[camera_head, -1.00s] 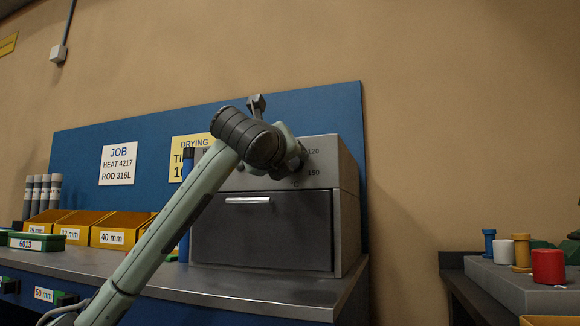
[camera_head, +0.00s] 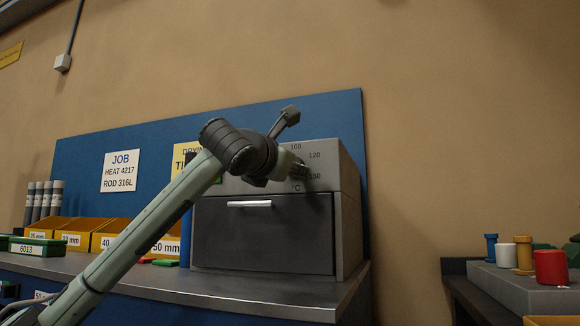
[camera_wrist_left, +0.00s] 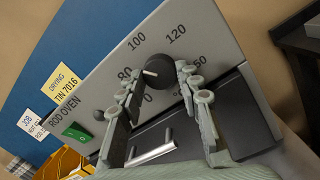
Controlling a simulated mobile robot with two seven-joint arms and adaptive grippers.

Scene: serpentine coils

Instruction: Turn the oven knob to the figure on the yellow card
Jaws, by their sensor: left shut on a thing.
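The oven (camera_head: 262,225) stands on the bench, its dial panel above a dark door. The dark round knob (camera_wrist_left: 158,77) is in the wrist view, among the figures 80, 100, 120 and 150. A pale mark on it points left, roughly toward 80. My left gripper (camera_wrist_left: 157,80) is shut on the knob, one finger on each side. My right gripper is not in view.
A white job card (camera_head: 121,171) hangs on the blue board (camera_head: 80,150). Yellow bins (camera_head: 75,235) and a green box (camera_head: 38,246) line the bench left of the oven. The bench front before the oven is clear.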

